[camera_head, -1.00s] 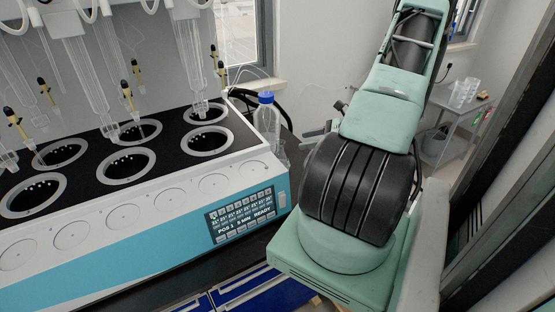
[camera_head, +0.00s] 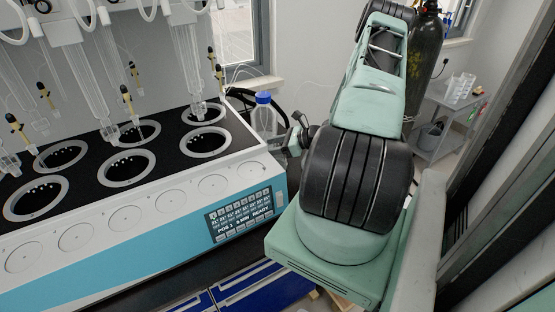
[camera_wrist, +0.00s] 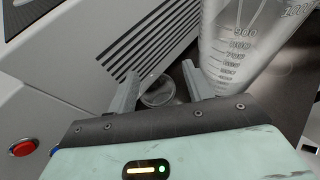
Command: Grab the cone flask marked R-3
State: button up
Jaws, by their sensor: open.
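In the wrist view my gripper (camera_wrist: 160,69) is open, with its two grey fingers apart and nothing clasped. A small round clear glass-like shape (camera_wrist: 158,92) shows between and beyond the fingers; I cannot tell what it belongs to. A large clear graduated glass vessel (camera_wrist: 240,45) stands to the upper right, close to the right finger and partly cut off by the frame. Its scale reads 900, 800, 700 and lower. No R-3 mark is readable, so I cannot tell whether either is the flask.
The white and blue distiller (camera_head: 150,225) fills the left of the head view, with glassware hanging over its openings. A blue-capped clear bottle (camera_head: 264,122) stands by its right end. A slotted white housing (camera_wrist: 120,35) and red button (camera_wrist: 23,147) are near the gripper. A grey cart (camera_head: 440,140) stands behind.

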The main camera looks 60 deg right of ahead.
grip_shut()
jog(key=shift+r, duration=0.2)
